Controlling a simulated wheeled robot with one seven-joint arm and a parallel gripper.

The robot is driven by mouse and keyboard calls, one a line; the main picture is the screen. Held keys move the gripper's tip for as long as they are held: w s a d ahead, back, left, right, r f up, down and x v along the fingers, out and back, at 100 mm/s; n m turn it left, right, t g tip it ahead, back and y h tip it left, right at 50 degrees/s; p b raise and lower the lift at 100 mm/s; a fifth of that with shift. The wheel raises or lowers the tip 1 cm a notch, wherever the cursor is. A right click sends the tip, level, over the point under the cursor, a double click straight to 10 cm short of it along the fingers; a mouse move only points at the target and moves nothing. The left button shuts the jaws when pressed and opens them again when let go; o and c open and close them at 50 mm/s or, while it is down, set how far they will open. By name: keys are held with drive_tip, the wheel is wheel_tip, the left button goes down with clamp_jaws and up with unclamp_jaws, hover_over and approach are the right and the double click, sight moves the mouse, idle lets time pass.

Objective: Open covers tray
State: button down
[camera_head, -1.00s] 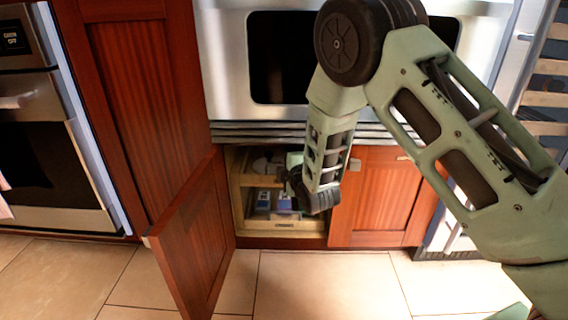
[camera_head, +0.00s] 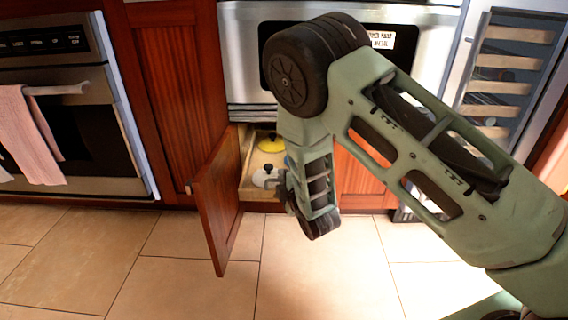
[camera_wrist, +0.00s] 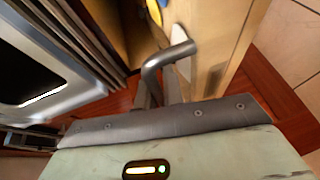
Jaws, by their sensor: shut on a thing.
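The covers tray (camera_head: 245,188) is a pale wooden pull-out in the lower cabinet, and it sticks out past the cabinet front. In it lie a yellow lid (camera_head: 270,144) and a white lid (camera_head: 265,178). My gripper (camera_head: 284,192) is at the tray's front right in the head view, partly hidden by my arm. In the wrist view one grey bent finger (camera_wrist: 170,56) hooks over the tray's wooden front panel (camera_wrist: 228,52). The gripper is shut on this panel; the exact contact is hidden. A yellow edge shows behind it.
The left cabinet door (camera_head: 217,200) stands swung open beside the tray. The right door (camera_head: 362,178) is partly hidden by my arm. A steel microwave (camera_head: 235,60) is above, and an oven (camera_head: 75,120) stands at the left. The tiled floor (camera_head: 190,285) in front is clear.

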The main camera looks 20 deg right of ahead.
drive_tip(key=s+a+p, duration=0.1)
drive_tip(key=s+a, duration=0.1)
drive_tip(key=s, duration=0.5)
drive_tip(key=shift+s+a+p, duration=0.15)
drive_tip(key=shift+a+p, duration=0.05)
drive_tip(key=shift+p, duration=0.15)
drive_tip(key=c, duration=1.8)
unclamp_jaws()
drive_tip(key=shift+s, duration=0.1)
drive_tip(key=s+r+p, duration=0.1)
drive_tip(key=s+p, duration=0.2)
drive_tip(key=s, duration=0.5)
drive_tip(key=s+d+r+p, duration=0.1)
drive_tip(key=s+p, duration=0.3)
drive_tip(key=s, duration=0.5)
drive_tip(key=shift+d+r, duration=0.25)
drive_tip(key=shift+r, duration=0.25)
drive_tip(key=shift+w, duration=0.1)
